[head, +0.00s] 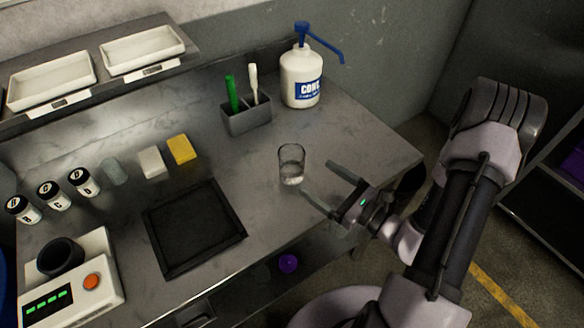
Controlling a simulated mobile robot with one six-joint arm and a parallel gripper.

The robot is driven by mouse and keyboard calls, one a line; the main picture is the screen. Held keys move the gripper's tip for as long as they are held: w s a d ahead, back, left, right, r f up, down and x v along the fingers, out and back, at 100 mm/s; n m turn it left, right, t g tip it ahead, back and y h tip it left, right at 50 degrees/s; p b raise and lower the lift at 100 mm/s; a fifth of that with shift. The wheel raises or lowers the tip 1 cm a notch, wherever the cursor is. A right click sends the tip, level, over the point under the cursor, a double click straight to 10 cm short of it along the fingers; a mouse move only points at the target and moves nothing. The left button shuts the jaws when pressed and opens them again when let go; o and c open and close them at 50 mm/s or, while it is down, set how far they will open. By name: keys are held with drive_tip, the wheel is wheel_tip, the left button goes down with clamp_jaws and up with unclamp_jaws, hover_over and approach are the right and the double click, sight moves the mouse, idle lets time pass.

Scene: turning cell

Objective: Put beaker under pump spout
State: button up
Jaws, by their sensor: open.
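A clear glass beaker (291,163) stands upright on the grey bench, right of the middle of the head view. A white pump bottle (302,80) with a blue label stands at the back of the bench. Its blue spout (325,43) points to the right and slightly down. The beaker is in front of the bottle, not beneath the spout. My gripper (326,187) is open, its two fingers apart and pointing left toward the beaker. I cannot tell whether the lower fingertip touches the beaker. The gap between the fingers looks empty.
A grey holder (246,117) with green and white tools stands left of the bottle. A black tray (195,228), blocks, several jars and a scale (70,290) fill the left side. The bench surface right of the beaker and below the spout is clear.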

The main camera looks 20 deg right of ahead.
sight(283, 154)
drive_tip(key=b+x, duration=0.2)
drive_tip(key=x, duration=1.1)
drive_tip(key=shift+w+a, duration=0.2)
drive_tip(key=shift+w, duration=0.05)
drive_tip(key=c, duration=1.8)
drive_tip(key=shift+r, duration=0.15)
